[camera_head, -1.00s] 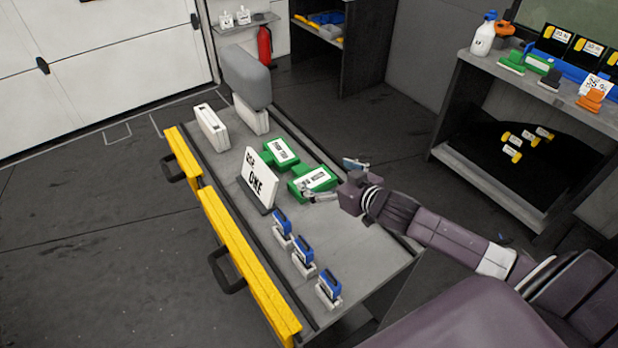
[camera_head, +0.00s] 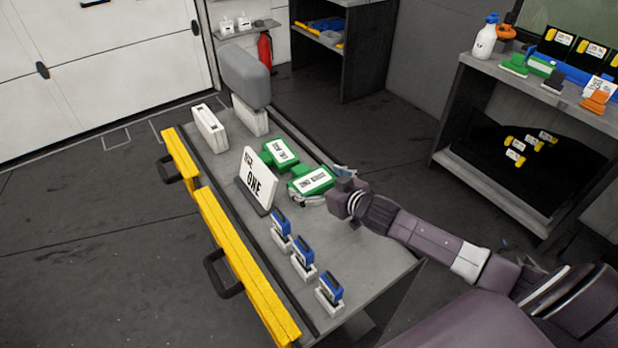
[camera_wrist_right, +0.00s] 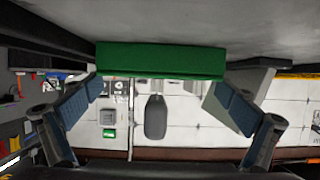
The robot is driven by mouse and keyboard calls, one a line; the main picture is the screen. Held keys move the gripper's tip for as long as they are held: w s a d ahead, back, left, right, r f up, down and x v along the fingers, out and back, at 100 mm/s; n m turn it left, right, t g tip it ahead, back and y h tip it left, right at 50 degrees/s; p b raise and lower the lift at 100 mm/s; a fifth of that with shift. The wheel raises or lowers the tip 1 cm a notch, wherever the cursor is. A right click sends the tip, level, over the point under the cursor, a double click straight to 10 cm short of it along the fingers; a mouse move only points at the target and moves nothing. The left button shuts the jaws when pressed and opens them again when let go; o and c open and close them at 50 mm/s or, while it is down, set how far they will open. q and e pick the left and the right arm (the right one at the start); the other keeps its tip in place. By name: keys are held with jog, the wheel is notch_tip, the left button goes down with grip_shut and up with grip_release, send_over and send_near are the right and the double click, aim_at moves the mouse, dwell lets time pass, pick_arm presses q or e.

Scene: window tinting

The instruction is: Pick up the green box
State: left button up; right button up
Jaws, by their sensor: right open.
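Two green boxes with white labels lie on the grey table. The nearer green box (camera_head: 311,180) is right in front of my right gripper (camera_head: 317,184). The farther green box (camera_head: 280,153) lies behind it, up and to the left. My right gripper is open, with one finger on each side of the nearer box. In the right wrist view the green box (camera_wrist_right: 160,60) spans the space ahead of the open fingers (camera_wrist_right: 157,88); whether they touch it I cannot tell. My left gripper is not in view.
A white sign reading "ONE" (camera_head: 259,180) stands beside the nearer box. Several blue-handled tools (camera_head: 303,258) stand along the table's near part. Yellow levels (camera_head: 240,262) line its left edge. A white case (camera_head: 211,128) stands farther back. A shelf (camera_head: 462,128) is at right.

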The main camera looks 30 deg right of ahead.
aim_at(309, 177)
jog(key=shift+x, duration=1.7)
jog(key=shift+r, duration=0.1)
jog(key=shift+c, duration=0.4)
jog(key=c, duration=0.9)
